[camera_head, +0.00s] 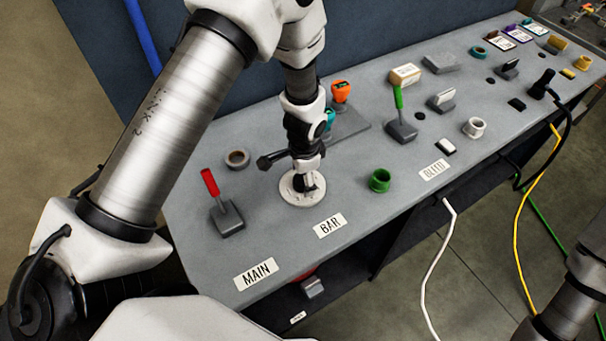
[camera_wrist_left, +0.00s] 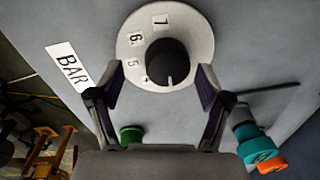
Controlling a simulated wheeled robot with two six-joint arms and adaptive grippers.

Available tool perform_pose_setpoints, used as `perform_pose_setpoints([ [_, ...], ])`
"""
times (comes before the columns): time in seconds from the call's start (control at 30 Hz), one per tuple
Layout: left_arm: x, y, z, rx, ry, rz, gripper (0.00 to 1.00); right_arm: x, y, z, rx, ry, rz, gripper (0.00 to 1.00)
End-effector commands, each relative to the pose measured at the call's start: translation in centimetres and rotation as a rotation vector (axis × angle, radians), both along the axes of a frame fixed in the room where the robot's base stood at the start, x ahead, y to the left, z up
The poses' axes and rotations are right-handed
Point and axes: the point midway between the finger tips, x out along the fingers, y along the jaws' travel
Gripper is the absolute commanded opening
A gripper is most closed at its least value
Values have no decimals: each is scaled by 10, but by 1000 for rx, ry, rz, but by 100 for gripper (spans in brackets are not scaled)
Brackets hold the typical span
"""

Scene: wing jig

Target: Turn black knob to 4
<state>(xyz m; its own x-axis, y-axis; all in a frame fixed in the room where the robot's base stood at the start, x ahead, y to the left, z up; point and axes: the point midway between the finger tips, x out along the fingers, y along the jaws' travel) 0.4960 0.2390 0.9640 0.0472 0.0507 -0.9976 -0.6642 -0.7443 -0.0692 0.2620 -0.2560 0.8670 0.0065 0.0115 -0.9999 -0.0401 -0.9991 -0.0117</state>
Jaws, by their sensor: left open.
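The black knob (camera_wrist_left: 166,63) sits in the middle of a round white dial plate (camera_wrist_left: 166,22) in the left wrist view. Digits 7, 6 and 5 show on the plate, running from the top down the left side. A light mark on the knob points toward the bottom of that view; no clear digit shows beside it. My left gripper (camera_wrist_left: 160,76) is open, with one finger on each side of the knob and gaps visible. In the head view my left gripper (camera_head: 308,178) points down over the dial plate (camera_head: 291,197) and hides the knob. My right gripper is out of view.
A BAR label (camera_head: 329,225) lies in front of the dial. A red-handled lever (camera_head: 226,214) and a grey ring (camera_head: 237,159) stand to its left. A green ring (camera_head: 380,180) and an orange-topped part (camera_head: 341,91) are to its right. Several other fixtures fill the far panel.

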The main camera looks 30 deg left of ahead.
Motion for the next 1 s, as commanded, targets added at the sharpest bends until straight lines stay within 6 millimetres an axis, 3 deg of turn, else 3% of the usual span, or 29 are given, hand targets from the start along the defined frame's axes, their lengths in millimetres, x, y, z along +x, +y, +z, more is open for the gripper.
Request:
perform_pose_setpoints([
  [0.1, 1, 1, -14, -1, -1, 0, 78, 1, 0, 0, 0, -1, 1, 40],
  [0.37, 1, 1, -17, -1, -2, 0, 78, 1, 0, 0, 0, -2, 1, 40],
  [0.53, 1, 1, -17, -1, -1, 0, 18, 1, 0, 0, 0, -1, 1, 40],
  [1.0, -1, 1, -19, -1, 4, 9, 17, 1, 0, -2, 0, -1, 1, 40],
])
